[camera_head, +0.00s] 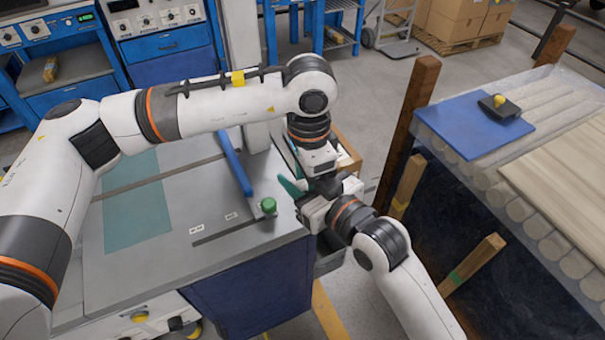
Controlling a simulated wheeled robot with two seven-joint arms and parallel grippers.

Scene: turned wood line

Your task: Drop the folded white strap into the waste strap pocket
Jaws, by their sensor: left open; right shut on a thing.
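My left gripper (322,184) points down above the right end of the grey bench; it is open, its fingers partly hidden. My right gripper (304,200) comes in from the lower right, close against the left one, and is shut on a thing. A teal piece (290,187) shows at the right gripper's tip; I cannot tell if it is a finger or a held thing. I cannot make out the folded white strap; the crowded grippers may hide it. A dark grey bin (329,261) hangs at the bench's right side below the grippers; I cannot tell if it is the waste strap pocket.
The grey bench (190,250) carries a teal mat (137,205), a blue bar (234,163) and a green knob (268,205). A wooden box (348,152) is behind the grippers.

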